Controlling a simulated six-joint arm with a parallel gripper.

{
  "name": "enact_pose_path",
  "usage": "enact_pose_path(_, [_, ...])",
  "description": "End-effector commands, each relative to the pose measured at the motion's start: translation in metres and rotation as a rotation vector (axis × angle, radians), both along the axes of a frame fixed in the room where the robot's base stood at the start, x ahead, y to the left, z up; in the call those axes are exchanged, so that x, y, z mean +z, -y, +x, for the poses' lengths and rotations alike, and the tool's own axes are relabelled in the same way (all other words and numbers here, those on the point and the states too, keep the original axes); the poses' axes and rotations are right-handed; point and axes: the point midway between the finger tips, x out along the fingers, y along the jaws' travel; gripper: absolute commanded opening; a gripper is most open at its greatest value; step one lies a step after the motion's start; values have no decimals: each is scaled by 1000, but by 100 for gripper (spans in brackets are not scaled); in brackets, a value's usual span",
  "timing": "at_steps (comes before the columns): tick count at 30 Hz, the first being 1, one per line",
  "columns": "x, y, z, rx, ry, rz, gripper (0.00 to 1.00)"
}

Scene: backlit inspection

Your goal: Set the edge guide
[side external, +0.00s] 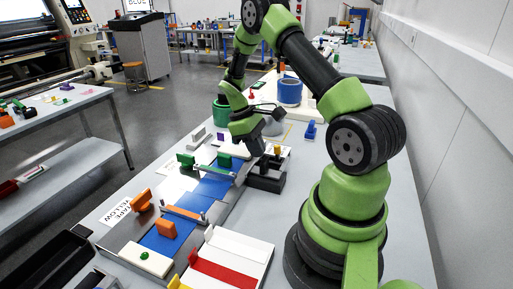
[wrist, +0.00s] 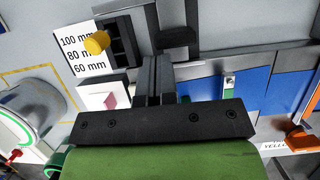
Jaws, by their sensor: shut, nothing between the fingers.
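My gripper (side external: 257,150) is shut and empty, above the work at the far end of the blue strip. In the wrist view its dark fingers (wrist: 158,78) are together, beside a black slotted block (wrist: 118,42). A yellow knob (wrist: 97,43) sits by that block, over a white card (wrist: 82,52) reading 100, 80 and 60 mm. The blue strip (side external: 207,188) runs along the bench, crossed by a green bar (side external: 214,169) and an orange bar (side external: 185,213). Green blocks (side external: 186,160) and orange blocks (side external: 140,199) stand by it. I cannot tell which piece is the edge guide.
A blue roll (side external: 290,92) and a green cylinder (side external: 221,113) stand beyond my gripper. A white-and-red panel (side external: 225,268) and a black tray (side external: 60,262) are at the near end. A card (side external: 118,211) reads TAPE YELLOW. The wall is on the right.

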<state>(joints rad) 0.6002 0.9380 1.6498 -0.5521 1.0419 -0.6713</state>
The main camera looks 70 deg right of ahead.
Motion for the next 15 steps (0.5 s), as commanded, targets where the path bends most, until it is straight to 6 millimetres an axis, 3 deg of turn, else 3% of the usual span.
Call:
enact_pose_path(9, [0,0,-19,0,-2,1,0])
enact_pose_path(15, [-1,-1,-22,-2,-9,5,0])
